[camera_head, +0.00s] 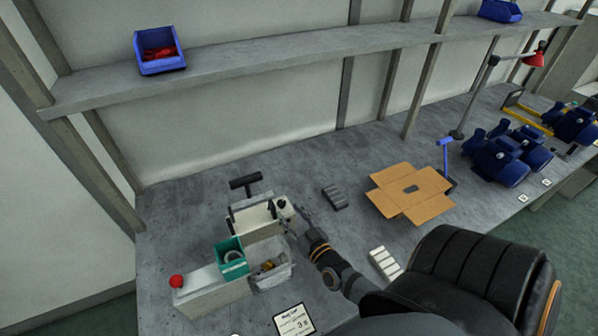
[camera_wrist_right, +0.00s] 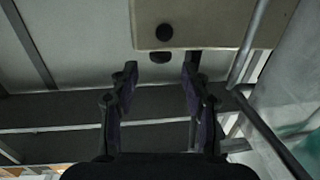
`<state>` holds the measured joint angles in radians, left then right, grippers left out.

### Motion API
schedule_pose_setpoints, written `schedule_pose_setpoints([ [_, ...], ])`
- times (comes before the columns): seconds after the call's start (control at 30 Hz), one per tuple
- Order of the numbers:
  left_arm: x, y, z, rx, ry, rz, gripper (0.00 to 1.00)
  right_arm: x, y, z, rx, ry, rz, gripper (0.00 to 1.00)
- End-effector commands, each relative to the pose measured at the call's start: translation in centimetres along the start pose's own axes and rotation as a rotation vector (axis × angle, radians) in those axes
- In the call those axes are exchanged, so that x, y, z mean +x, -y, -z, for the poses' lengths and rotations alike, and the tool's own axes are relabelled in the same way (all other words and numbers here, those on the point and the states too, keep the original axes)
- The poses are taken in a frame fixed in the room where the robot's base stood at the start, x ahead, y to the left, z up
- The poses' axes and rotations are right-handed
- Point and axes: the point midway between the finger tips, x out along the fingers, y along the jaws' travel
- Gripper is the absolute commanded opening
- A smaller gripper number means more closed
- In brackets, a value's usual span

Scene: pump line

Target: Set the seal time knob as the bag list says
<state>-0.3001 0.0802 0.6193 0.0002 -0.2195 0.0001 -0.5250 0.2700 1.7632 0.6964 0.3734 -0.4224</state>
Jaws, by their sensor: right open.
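The cream bag sealer (camera_head: 262,222), with a black handle (camera_head: 245,182) above it, stands at the left part of the bench. Its dark round seal time knob (camera_head: 282,203) is on the right end, close to my right gripper (camera_head: 301,215). In the right wrist view the knob (camera_wrist_right: 164,32) shows on the sealer's pale face (camera_wrist_right: 205,14), beyond the fingertips of my open, empty right gripper (camera_wrist_right: 160,76). The knob's setting is too small to read. The bag list (camera_head: 295,320) lies at the front edge; a large "3 s" seems to show. My left gripper is out of view.
A teal bin (camera_head: 231,259) and a clear tray of parts (camera_head: 271,272) stand in front of the sealer. A red button (camera_head: 177,281) is at the left. An open carton (camera_head: 411,191) and a grey block (camera_head: 335,196) lie to the right. The bench behind is clear.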

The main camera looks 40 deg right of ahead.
Motion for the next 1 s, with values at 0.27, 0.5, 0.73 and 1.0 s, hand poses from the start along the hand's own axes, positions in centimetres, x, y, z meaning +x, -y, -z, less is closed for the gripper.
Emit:
schedule_pose_setpoints([
  [0.27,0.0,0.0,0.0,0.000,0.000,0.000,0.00,-5.3,0.0,0.0,0.001,0.000,0.000,0.47],
  [0.5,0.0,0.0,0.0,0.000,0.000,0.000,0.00,-6.2,0.0,0.0,0.000,-0.002,0.000,0.47],
  [0.73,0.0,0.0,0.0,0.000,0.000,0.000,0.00,-6.1,0.0,0.0,0.000,-0.001,0.000,0.47],
  [1.0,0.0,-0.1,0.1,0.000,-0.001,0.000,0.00,-6.1,0.0,0.0,0.000,-0.001,0.000,0.47],
])
